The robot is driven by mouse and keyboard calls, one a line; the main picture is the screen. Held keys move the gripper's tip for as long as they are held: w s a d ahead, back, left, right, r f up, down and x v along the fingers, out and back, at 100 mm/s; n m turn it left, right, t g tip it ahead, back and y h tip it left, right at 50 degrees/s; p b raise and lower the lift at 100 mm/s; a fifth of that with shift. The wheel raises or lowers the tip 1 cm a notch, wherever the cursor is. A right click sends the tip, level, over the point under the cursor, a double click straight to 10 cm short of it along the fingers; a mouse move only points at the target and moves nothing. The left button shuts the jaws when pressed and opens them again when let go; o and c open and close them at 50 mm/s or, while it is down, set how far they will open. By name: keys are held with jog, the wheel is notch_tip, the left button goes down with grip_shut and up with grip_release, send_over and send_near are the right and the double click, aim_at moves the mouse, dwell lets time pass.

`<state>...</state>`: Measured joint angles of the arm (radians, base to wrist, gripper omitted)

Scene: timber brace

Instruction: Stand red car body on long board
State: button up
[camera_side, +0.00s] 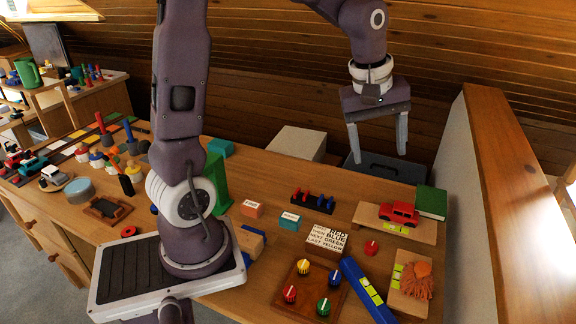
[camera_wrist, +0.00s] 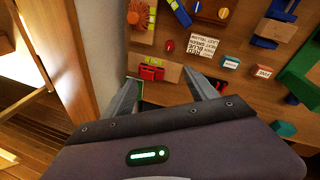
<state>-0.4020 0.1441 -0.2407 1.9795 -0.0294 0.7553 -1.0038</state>
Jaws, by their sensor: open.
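The red car body (camera_side: 398,212) stands upright on the long board (camera_side: 370,213), a light wooden plank at the right of the table. Yellow marks show on the board beside it. In the wrist view the red car body (camera_wrist: 152,70) is on the long board (camera_wrist: 172,75), just beyond my fingertips. My gripper (camera_side: 378,153) is open and empty, raised above the back of the table and apart from the car. In the wrist view my gripper (camera_wrist: 160,80) shows its two fingers spread. The car's underside is hidden.
A green book (camera_side: 432,202) is next to the board. A second board with an orange brush-like piece (camera_side: 416,280), a blue bar (camera_side: 362,290), a lettered block (camera_side: 327,239) and a knob board (camera_side: 310,290) are nearby. A pale wall (camera_side: 468,160) borders the right.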

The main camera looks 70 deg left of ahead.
jog(key=s+d+r+m+t, duration=0.1)
jog(key=s+d+r+m, duration=0.1)
jog(key=s+m, duration=0.4)
jog(key=s+d+r+m+t, duration=0.1)
jog(key=s+d+m, duration=0.2)
jog(key=s+m, duration=0.4)
jog(key=s, duration=0.8)
jog(key=shift+s+d+r+m, duration=0.25)
jog(key=shift+s+r+m, duration=0.05)
jog(key=shift+r, duration=0.1)
